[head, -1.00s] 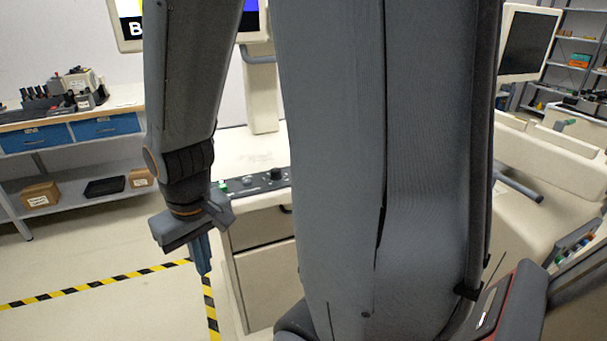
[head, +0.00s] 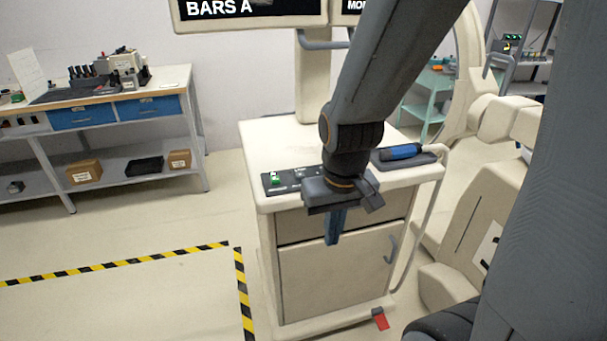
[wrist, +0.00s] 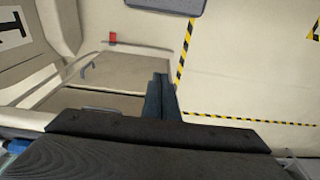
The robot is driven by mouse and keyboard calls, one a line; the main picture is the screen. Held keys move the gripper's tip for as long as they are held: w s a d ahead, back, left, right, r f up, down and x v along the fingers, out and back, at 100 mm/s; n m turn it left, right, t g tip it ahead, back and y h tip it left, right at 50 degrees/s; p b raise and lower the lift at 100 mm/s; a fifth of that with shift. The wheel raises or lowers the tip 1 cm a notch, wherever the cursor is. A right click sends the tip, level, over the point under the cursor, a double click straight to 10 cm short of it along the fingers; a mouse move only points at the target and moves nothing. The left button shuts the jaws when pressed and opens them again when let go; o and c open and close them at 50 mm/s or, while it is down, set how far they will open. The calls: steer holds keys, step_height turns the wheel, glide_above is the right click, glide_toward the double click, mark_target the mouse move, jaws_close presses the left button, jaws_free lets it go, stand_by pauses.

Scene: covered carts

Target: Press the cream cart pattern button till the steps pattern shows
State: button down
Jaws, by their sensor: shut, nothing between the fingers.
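The cream cart (head: 340,279) stands in the middle of the head view, with a drawer and a door on its front. A dark control panel (head: 279,187) with a green button (head: 275,182) lies along the front left of its top. My wrist hides the right part of the panel. The cart's screen (head: 252,10) is cut off at the top and reads "BARS A". My gripper (head: 333,240) is shut and empty, pointing down in front of the drawer. It also shows in the wrist view (wrist: 160,82). I cannot tell which control is the pattern button.
A blue-handled probe (head: 401,152) lies on the cart's right top. A cream machine (head: 490,215) stands close on the right. A workbench (head: 110,100) with blue drawers is at the left. Yellow-black tape (head: 120,264) marks the floor, which is clear at front left.

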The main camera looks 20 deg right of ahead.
steer(key=w+m, duration=0.1)
steer(key=m, duration=0.2)
step_height(320, 180, up, 12)
steer(key=f+m+t+y+p, duration=0.1)
steer(key=m+t+y+p, duration=0.4)
steer(key=m, duration=3)
glide_above(304, 176)
steer(key=t, duration=0.1)
steer(key=shift+r+b, duration=0.25)
steer(key=shift+b, duration=0.1)
steer(key=shift+f, duration=0.15)
step_height(304, 176, down, 5)
steer(key=b, duration=0.6)
steer(key=shift+w, duration=0.1)
step_height(304, 176, down, 4)
steer(key=b, duration=0.3)
steer(key=shift+r, duration=0.25)
steer(key=shift+f, duration=0.15)
